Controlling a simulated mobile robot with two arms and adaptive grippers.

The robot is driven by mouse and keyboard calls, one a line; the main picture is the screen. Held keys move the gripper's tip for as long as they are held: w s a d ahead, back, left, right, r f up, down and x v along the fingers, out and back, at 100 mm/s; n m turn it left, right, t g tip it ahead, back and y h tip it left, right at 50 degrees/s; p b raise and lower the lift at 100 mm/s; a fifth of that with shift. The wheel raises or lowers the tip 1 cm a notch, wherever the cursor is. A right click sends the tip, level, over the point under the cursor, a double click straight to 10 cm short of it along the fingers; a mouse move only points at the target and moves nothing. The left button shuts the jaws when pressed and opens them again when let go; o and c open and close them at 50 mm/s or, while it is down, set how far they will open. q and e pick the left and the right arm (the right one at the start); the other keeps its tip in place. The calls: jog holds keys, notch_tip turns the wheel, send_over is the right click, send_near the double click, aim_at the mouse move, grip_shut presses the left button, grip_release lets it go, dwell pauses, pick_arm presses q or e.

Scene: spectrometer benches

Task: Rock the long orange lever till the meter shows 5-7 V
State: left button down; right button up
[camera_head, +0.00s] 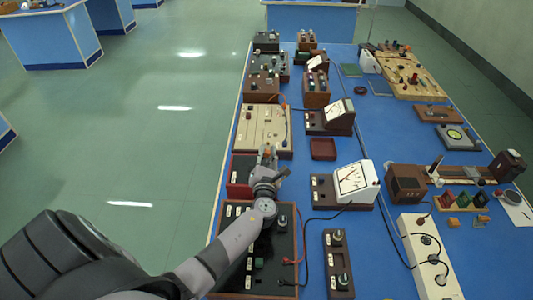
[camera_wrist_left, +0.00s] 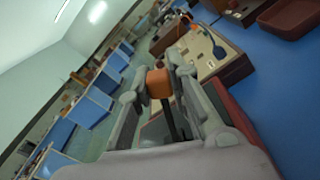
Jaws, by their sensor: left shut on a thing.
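My left gripper (camera_head: 267,158) reaches over the left edge of the blue bench, above a dark red box (camera_head: 238,172). In the left wrist view, the left gripper (camera_wrist_left: 158,84) is shut on the orange lever (camera_wrist_left: 159,82), an orange grip on a dark stem between the fingers. In the head view the gripper hides the lever. A white-faced meter (camera_head: 354,180) on a brown base stands right of the gripper; its reading is too small to make out. Another meter (camera_head: 339,113) stands farther back. I cannot tell which meter belongs to the lever. My right gripper is not in view.
A cream board (camera_head: 262,128) lies just beyond the gripper, and a dark panel (camera_head: 262,250) with cables lies nearer. A small red-brown tray (camera_head: 323,149) is to the right. A white power strip (camera_head: 428,255) lies front right. Open floor is left of the bench.

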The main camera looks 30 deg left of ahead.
pick_arm(q)
jog(key=shift+a, duration=0.1)
jog(key=shift+s+a+r+n+b, duration=0.15)
jog(key=shift+s+a+r+n, duration=0.15)
jog(key=shift+n, duration=0.3)
jog(key=shift+s+a+r+n+b, duration=0.1)
jog(key=shift+s+a+n+b, duration=0.1)
jog(key=shift+a+n, duration=0.3)
jog(key=a+n, duration=0.1)
jog(key=s+n+b, duration=0.1)
jog(key=n, duration=0.1)
jog(key=shift+a+r, duration=0.1)
jog(key=shift+a, duration=0.25)
jog(key=a+n+b, duration=0.1)
jog(key=s+a+n+b, duration=0.1)
jog(key=n, duration=0.1)
jog(key=shift+s+a, duration=0.15)
jog(key=shift+s, duration=0.15)
jog(key=shift+s+a+f+n+b, duration=0.35)
jog(key=shift+a+n+b, duration=0.25)
jog(key=shift+n, duration=0.3)
jog(key=shift+s+a+f+n+b, duration=0.2)
jog(key=shift+s+a+n+b, duration=0.15)
jog(key=shift+n+b, duration=0.45)
jog(key=shift+a+n, duration=0.15)
jog(key=shift+n, duration=0.15)
jog(key=c, duration=1.5)
grip_release()
